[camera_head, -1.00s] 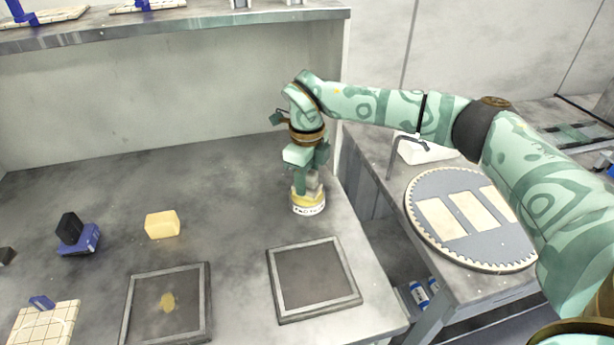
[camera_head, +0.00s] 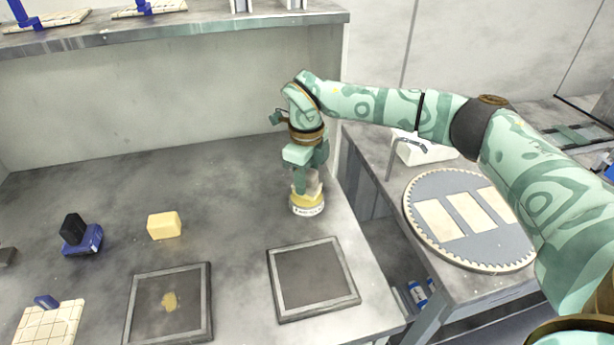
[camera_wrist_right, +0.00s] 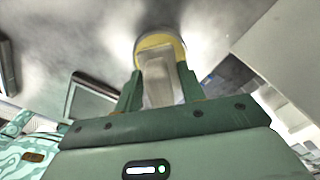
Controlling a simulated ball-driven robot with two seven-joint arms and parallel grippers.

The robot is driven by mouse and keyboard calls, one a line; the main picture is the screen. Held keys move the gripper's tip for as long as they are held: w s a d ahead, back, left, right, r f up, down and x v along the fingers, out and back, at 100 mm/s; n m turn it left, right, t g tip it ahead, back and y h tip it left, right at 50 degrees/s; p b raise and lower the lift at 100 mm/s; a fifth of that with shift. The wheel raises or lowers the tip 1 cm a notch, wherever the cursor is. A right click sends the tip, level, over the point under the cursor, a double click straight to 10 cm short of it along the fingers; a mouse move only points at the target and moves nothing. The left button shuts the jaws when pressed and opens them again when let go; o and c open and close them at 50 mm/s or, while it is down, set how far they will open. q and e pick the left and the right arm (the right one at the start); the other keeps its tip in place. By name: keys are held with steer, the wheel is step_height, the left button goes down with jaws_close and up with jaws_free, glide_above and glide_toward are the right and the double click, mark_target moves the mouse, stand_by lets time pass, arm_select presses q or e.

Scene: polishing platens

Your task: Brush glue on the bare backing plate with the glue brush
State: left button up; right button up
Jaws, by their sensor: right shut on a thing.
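My right gripper (camera_head: 308,180) is shut on a pale block-shaped handle, apparently the glue brush (camera_wrist_right: 160,80), and points down. The handle's lower end meets a yellow and white labelled pot (camera_head: 307,207) on the bench; the bristles are hidden. The pot also shows in the right wrist view (camera_wrist_right: 148,41), just beyond the fingertips. A grey-framed square plate (camera_head: 315,282) with a plain dark surface lies in front of the pot. A second framed plate (camera_head: 150,308), to its left, has a yellowish patch in the middle. I cannot tell for certain which is the backing plate. My left gripper is out of view.
A yellow block (camera_head: 164,225) and a blue holder with a black block (camera_head: 82,240) stand on the left of the bench. A cream tiled plate (camera_head: 48,325) lies at front left. A toothed round disc (camera_head: 470,218) lies on the right-hand table, across a gap.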

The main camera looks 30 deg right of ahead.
steer(key=shift+r+p, duration=2.4)
steer(key=shift+r, duration=0.8)
steer(key=shift+f, duration=0.1)
